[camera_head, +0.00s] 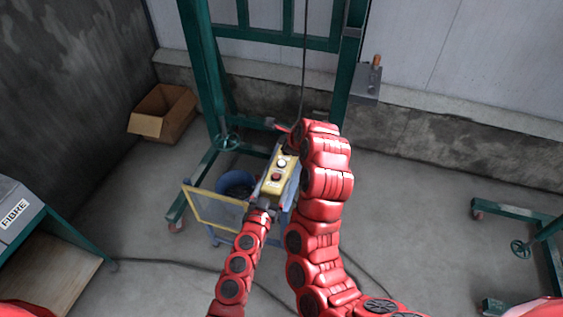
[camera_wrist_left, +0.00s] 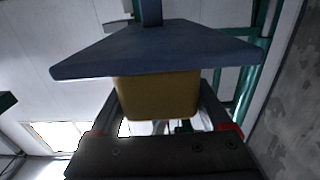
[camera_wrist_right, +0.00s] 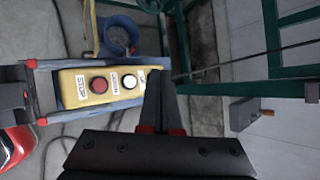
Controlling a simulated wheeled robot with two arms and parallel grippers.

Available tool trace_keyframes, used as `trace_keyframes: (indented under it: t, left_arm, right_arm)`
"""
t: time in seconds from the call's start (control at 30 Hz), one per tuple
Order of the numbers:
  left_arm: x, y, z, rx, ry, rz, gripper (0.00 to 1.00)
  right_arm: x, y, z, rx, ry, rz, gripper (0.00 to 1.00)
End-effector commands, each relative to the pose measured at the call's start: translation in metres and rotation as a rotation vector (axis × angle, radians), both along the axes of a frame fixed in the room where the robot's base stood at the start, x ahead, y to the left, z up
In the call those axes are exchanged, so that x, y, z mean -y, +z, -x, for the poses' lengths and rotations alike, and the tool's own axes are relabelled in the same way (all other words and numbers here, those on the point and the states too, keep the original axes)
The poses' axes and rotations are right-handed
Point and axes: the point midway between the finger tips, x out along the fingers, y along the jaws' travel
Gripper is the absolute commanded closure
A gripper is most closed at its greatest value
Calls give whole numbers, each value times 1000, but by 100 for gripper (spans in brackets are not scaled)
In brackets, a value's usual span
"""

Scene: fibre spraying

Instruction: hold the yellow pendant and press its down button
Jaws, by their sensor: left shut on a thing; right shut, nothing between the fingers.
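The yellow pendant (camera_head: 271,188) is tilted near the middle of the head view. It has a red button and a white button on its face. In the right wrist view the pendant (camera_wrist_right: 70,105) shows the red STOP button (camera_wrist_right: 98,85), the white button (camera_wrist_right: 129,81) and a DOWN label between them. Its UP end is partly hidden by my right fingers. My left gripper (camera_head: 263,205) is shut on the pendant's lower end; the left wrist view shows the yellow body (camera_wrist_left: 158,97) between its fingers. My right gripper (camera_wrist_right: 165,85) is shut and empty, by the pendant's upper end; contact is unclear.
A blue bucket (camera_head: 235,184) and a yellow-framed mesh panel (camera_head: 215,212) stand beside the pendant. A green frame (camera_head: 206,75) rises behind, with a hanging cable (camera_head: 304,70). A cardboard box (camera_head: 160,116) lies back left.

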Motion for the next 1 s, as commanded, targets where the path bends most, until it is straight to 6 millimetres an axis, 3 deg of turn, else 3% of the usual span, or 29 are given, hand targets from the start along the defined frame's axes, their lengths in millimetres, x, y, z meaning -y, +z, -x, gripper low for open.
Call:
trace_keyframes:
  t: [0.43, 1.0]
  left_arm:
    - [0, 0, 0, 0, 0, 0, 100]
    - [0, 0, 0, 0, 0, 0, 100]
  right_arm:
    - [1, -60, 1, -2, -2, 0, 100]
    - [0, -65, 0, 2, -1, -1, 100]
